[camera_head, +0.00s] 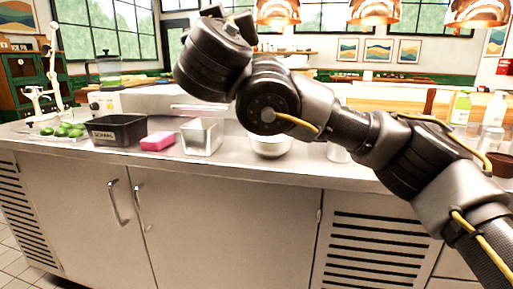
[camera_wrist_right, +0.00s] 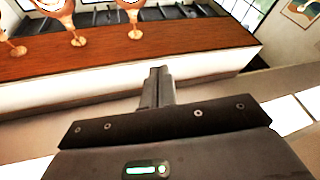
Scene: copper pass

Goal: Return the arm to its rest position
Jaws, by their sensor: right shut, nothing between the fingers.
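My right arm comes in from the right in the head view and crosses in front of the counter. It is raised and bent, and its far end is up at the top middle. My right gripper shows in the right wrist view (camera_wrist_right: 158,88), with its two fingers together and nothing between them. It is in the air, apart from the objects on the counter. In the head view the fingers are hard to make out. My left arm and left gripper are not in view.
The steel counter (camera_head: 250,172) holds limes (camera_head: 62,130), a black bin (camera_head: 117,131), a pink block (camera_head: 157,141), a clear container (camera_head: 202,138) and a bowl (camera_head: 270,146) partly behind my arm. Bottles (camera_head: 461,108) stand at the right. Copper lamps (camera_head: 375,12) hang above.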

